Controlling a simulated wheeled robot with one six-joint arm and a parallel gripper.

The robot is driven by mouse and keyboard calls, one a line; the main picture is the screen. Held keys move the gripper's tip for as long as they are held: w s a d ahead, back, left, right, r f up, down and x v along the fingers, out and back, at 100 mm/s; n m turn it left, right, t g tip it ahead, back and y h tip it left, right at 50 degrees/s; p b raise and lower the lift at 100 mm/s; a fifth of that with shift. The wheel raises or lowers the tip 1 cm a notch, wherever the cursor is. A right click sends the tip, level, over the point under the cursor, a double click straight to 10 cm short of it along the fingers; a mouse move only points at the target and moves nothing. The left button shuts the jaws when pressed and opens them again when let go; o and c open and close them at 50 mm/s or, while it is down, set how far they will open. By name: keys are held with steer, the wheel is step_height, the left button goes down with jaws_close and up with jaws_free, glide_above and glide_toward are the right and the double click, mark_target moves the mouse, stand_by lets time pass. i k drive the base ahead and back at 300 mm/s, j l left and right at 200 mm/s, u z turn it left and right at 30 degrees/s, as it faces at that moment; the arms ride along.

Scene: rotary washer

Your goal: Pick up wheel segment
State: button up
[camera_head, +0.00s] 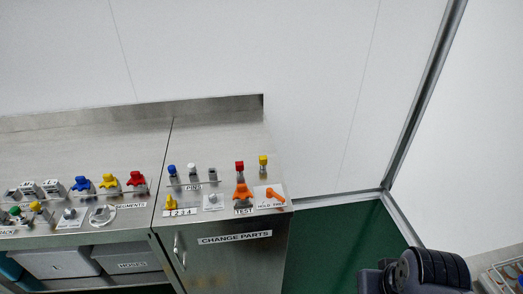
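A steel counter (60,155) runs along the wall at the left. Above that label stand a blue part (82,184), a yellow part (109,182) and a red part (136,179), each knob-topped and upright in a row. A grey part on a white round plate (102,215) sits just left of the label. I cannot tell which of these is the wheel segment. My gripper is not in view, so its state and distance from the parts do not show.
The steel cabinet marked CHANGE PARTS (235,238) adjoins on the right, with pins and orange handles (242,192) on top. Green floor (335,245) is clear right of the cabinet. A tray (510,275) shows at the lower right.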

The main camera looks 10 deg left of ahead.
mark_target(242, 192)
steer(key=u, duration=2.15)
steer(key=i+z, duration=0.4)
steer(key=i+j+z, duration=0.2)
steer(key=z, duration=0.15)
steer(key=i+j+z, duration=0.2)
steer(key=z, duration=0.2)
steer(key=i+j+z, duration=0.35)
steer(key=k+l, duration=0.05)
steer(key=k, duration=0.05)
